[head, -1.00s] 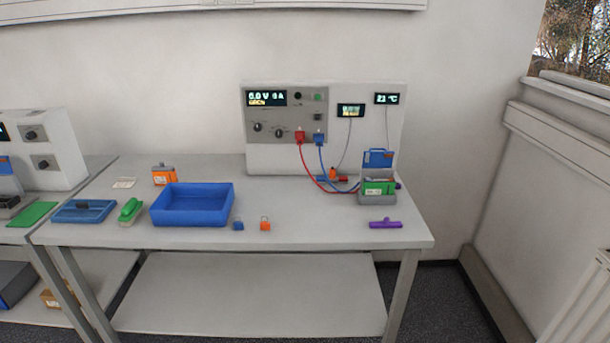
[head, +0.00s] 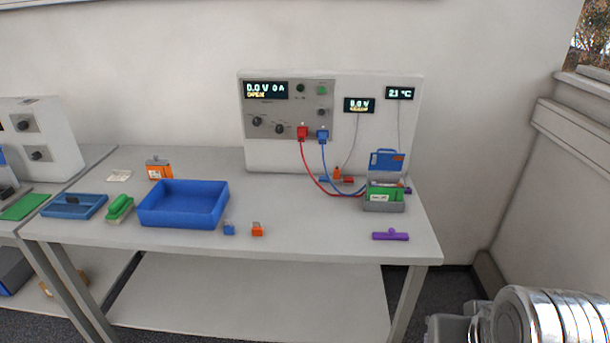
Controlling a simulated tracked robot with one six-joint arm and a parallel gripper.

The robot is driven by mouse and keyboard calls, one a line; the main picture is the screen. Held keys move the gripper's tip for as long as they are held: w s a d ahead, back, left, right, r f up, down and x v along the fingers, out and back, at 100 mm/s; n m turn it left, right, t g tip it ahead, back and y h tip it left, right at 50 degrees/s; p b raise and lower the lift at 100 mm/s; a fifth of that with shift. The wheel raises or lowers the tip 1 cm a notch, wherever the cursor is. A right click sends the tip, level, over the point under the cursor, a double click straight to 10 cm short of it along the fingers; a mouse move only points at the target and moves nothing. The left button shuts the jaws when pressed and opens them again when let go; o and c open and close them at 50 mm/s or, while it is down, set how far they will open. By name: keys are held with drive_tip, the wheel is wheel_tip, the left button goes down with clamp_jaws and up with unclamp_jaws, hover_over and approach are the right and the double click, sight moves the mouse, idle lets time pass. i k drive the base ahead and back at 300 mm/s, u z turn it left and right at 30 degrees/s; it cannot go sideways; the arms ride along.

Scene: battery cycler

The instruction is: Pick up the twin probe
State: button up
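The twin probe looks to be the small orange piece with a red and a blue end (head: 337,179). It lies on the table at the foot of the cycler panel, below the small voltage display, with a thin grey lead running up from it. The red and blue cables pass close to it, so its outline is partly unclear. A silver part of my own arm shows at the bottom right; my gripper itself is not in view.
A grey cell holder with a raised blue lid (head: 384,200) stands right of the probe. A purple handled piece (head: 390,235) lies in front of it. A blue tray (head: 183,205) and small blue and orange caps (head: 257,230) are left. The table's middle is clear.

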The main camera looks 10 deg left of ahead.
sight(322, 180)
drive_tip(key=u, duration=0.4)
drive_tip(key=i, duration=0.55)
drive_tip(key=u, duration=0.65)
drive_tip(key=i, duration=0.75)
drive_tip(key=u, duration=0.05)
